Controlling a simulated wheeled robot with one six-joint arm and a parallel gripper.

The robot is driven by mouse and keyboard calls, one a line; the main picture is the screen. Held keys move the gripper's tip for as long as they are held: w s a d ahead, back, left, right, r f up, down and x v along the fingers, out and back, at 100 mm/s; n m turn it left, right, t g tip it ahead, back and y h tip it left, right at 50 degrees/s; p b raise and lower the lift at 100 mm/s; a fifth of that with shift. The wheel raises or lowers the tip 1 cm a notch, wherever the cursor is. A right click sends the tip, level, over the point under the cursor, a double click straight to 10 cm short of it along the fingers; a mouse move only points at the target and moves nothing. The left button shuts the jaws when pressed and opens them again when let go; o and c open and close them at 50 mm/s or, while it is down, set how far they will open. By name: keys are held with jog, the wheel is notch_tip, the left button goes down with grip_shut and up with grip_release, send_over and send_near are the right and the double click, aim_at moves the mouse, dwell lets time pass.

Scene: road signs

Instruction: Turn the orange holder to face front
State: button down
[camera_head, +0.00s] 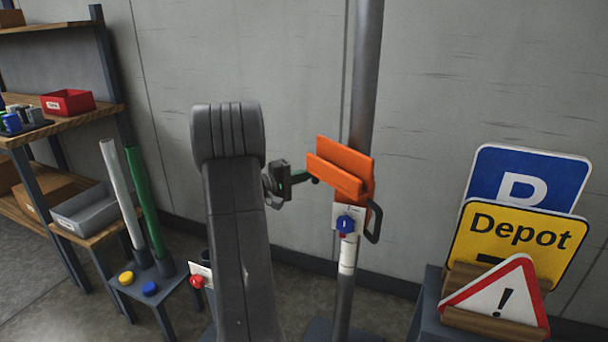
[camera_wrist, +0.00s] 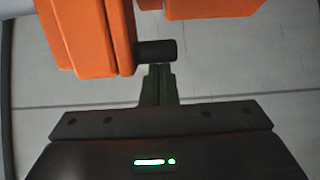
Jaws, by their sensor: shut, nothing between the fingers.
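The orange holder (camera_head: 341,167) is mounted on a grey upright pole (camera_head: 366,70). Its slotted plates are turned at an angle towards the left of the picture. A dark handle (camera_head: 374,222) and a blue knob (camera_head: 346,223) sit at and below its base. My gripper (camera_head: 311,179) is at the holder's left side, its fingertips close to the holder's lower left edge. In the wrist view the holder (camera_wrist: 88,35) fills the top left, and a black cylindrical peg (camera_wrist: 156,51) sticks out beside my gripper's shut, empty fingertips (camera_wrist: 160,72). I cannot tell whether they touch.
A stand at the right holds a blue P sign (camera_head: 525,178), a yellow Depot sign (camera_head: 515,238) and a warning triangle (camera_head: 498,297). At the left are shelves with a red bin (camera_head: 68,102), and a white tube (camera_head: 122,190) and green tube (camera_head: 148,205) on a small stand. A wall is behind.

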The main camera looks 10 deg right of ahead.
jog(key=shift+f, duration=0.1)
jog(key=shift+s+a+n+t+b, duration=0.15)
jog(key=shift+s+n+t+b, duration=0.3)
jog(key=shift+b, duration=0.4)
jog(key=shift+s+a+t+y+b, duration=0.1)
jog(key=shift+s+t+y+b, duration=0.1)
jog(key=shift+t+y+b, duration=0.2)
jog(key=s+t+b, duration=0.1)
jog(key=b, duration=0.1)
jog(key=s+n+t+y+b, duration=0.1)
jog(key=b, duration=0.1)
jog(key=s+n+t+b, duration=0.1)
jog(key=b, duration=0.2)
jog(key=shift+s+a+f+n, duration=0.1)
jog(key=shift+a+f+n, duration=0.2)
jog(key=shift+a, duration=0.1)
jog(key=s+t+y+b, duration=0.1)
jog(key=n+t+b, duration=0.1)
jog(key=b, duration=0.1)
jog(key=shift+s+a+r+y, duration=0.15)
jog(key=shift+s+y, duration=0.2)
jog(key=shift+y, duration=0.05)
jog(key=shift+s+r+b, duration=0.2)
jog(key=shift+s+b, duration=0.5)
jog(key=shift+b, duration=0.15)
